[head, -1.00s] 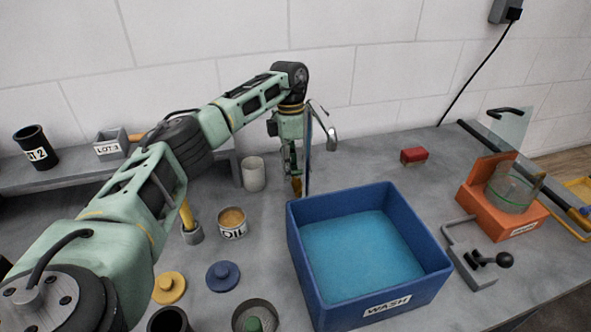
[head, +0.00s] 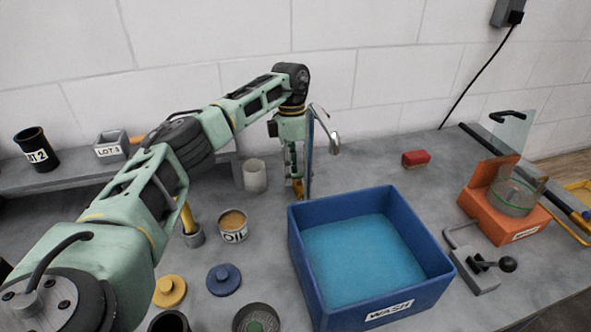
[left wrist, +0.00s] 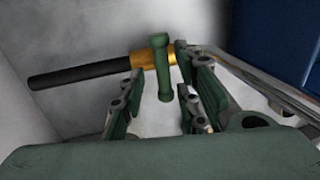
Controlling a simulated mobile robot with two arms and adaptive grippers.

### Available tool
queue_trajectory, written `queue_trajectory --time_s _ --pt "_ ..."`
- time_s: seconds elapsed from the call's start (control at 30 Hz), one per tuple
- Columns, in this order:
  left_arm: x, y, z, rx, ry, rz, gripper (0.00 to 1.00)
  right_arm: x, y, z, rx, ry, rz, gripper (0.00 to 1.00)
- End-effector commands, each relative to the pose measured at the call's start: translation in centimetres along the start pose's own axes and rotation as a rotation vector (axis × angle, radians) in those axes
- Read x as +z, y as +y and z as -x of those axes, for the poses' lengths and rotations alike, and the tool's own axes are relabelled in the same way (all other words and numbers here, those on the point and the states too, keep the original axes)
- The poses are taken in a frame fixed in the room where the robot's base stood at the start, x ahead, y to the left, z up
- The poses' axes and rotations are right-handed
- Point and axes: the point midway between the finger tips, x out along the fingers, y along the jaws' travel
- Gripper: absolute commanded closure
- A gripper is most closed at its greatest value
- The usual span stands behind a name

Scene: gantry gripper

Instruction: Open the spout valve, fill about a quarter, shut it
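A chrome curved spout (head: 334,143) rises behind the blue wash tub (head: 437,287), beside a thin upright blue panel. In the left wrist view, a brass fitting (left wrist: 152,57) with a black rod and a green crosspiece (left wrist: 162,75) lies in front of my fingers. I take this to be the valve. My left gripper (head: 297,187) points down left of the spout; in the left wrist view (left wrist: 162,85) its fingers stand apart, with the green crosspiece showing between them. Contact cannot be told. Blue liquid covers the tub's floor. My right gripper is out of view.
A pale cup (head: 255,176) and an OIL tin (head: 232,236) stand left of the tub. A glass vessel (head: 512,197) sits on an orange stand (head: 489,216) at the right, near a black-knobbed lever (head: 508,264). A red block (head: 416,159) lies behind.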

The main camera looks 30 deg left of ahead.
Motion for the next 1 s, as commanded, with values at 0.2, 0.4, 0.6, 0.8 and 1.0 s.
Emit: queue_trajectory --time_s 0.2,0.4,0.6,0.8,1.0 --pt "0.1 -0.1 0.2 -0.002 0.001 -0.001 0.70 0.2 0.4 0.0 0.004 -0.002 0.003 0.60" --pt "0.1 -0.1 3.1 -0.001 -0.002 -0.002 0.70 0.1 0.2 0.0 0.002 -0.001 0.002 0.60" --pt "0.1 0.0 7.5 -0.001 -0.002 -0.001 0.70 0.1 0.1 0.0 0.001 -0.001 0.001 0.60" --pt "0.1 0.1 10.7 -0.001 -0.001 0.001 0.70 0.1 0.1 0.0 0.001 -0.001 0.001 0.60" --pt "0.0 0.1 11.9 -0.002 0.001 0.001 0.70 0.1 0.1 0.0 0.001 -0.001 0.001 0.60"
